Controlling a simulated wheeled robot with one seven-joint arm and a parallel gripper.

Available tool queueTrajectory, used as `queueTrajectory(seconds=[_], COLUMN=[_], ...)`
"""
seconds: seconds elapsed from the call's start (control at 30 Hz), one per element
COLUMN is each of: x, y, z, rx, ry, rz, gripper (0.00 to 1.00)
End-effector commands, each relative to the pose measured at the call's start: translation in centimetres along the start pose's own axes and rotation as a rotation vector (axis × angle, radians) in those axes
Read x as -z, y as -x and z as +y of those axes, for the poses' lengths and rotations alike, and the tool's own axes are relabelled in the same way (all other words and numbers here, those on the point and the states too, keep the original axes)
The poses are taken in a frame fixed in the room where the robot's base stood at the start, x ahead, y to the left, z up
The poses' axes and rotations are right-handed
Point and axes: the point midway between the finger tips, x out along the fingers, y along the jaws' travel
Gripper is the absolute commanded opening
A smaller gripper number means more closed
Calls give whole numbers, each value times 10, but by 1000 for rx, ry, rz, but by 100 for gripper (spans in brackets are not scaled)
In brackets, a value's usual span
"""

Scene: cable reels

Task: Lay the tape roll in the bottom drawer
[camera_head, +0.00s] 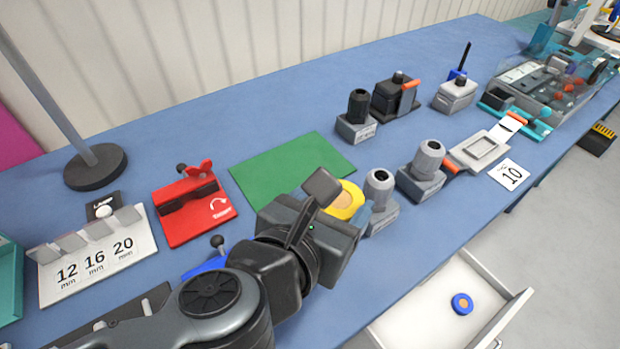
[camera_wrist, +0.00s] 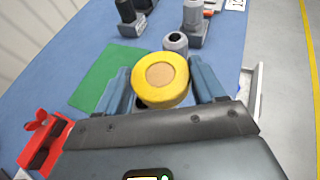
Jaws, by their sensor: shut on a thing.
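A yellow tape roll (camera_wrist: 160,80) with a tan core is held between the blue fingers of my gripper (camera_wrist: 162,88), in the wrist view. In the head view the yellow roll (camera_head: 348,200) shows partly behind my gripper (camera_head: 345,205), above the bench near the front corner of the green mat. My gripper is shut on the roll. An open white drawer (camera_head: 410,318) juts out from under the bench at the lower right of the head view. A small blue roll with an orange core (camera_head: 462,303) lies inside it.
A green mat (camera_head: 285,165) lies on the blue bench (camera_head: 250,110). Grey cylinder fixtures (camera_head: 378,190) stand just right of my gripper. A red fixture (camera_head: 195,208) and a white size-marked rack (camera_head: 95,262) are at left. A card marked 10 (camera_head: 509,174) lies near the front edge.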

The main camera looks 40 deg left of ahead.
Motion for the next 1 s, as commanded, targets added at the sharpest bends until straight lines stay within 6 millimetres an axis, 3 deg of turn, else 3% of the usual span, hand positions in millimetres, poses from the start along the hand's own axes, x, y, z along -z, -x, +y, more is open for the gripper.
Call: queueTrajectory(seconds=[0.27, 0.37, 0.7, 0.8, 1.0], x=[41, 63, 158, 180, 210], y=[-22, -34, -84, -95, -111], z=[-70, -107, -265, -300, -349], rx=[36, 53, 119, 134, 155], ry=[-7, -12, -41, -50, -62], rz=[-1, 0, 1, 1, 1], gripper=[39, 39, 39, 39, 39])
